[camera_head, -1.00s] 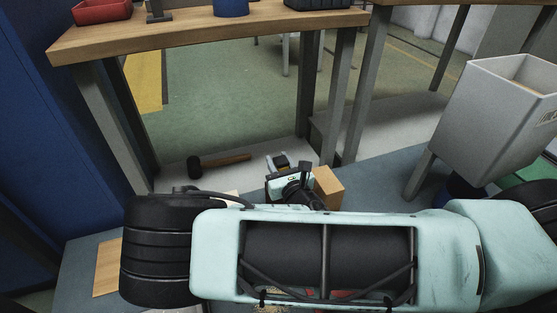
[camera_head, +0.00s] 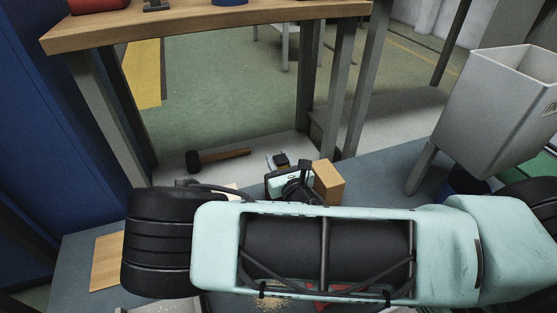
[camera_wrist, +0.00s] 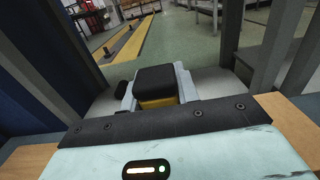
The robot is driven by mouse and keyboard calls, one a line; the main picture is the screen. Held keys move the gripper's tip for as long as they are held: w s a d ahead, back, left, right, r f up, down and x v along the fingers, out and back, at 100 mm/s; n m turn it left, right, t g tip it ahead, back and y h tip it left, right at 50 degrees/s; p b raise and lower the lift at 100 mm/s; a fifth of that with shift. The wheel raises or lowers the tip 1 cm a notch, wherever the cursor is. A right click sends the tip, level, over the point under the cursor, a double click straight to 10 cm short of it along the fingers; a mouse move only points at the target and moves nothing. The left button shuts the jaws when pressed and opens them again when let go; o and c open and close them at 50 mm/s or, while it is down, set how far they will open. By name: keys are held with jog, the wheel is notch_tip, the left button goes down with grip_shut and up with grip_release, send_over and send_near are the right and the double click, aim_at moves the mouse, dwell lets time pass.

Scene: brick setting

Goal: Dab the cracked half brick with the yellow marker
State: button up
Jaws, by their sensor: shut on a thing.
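My gripper (camera_head: 281,161) is beyond my arm in the head view, over the far side of the blue-grey work surface (camera_head: 385,172). In the wrist view my gripper (camera_wrist: 155,88) is shut on a squarish yellow thing with a black top, which I take to be the yellow marker (camera_wrist: 158,101). The marker shows only as a small dark shape in the head view. I cannot make out a cracked half brick in either view. My arm hides much of the work surface.
A tan block (camera_head: 329,183) stands just right of my gripper. A black-headed mallet (camera_head: 222,155) lies beyond it. A flat tan board (camera_head: 106,262) lies at the left. A grey bin (camera_head: 490,105) stands at the right. A wooden bench (camera_head: 200,22) is behind.

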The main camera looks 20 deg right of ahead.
jog(key=shift+f+b, duration=0.35)
jog(key=shift+f, duration=0.3)
dwell(1.2)
jog(key=shift+r, duration=0.1)
jog(key=shift+r+p, duration=2.95)
jog(key=shift+r, duration=0.6)
jog(key=shift+f, duration=0.1)
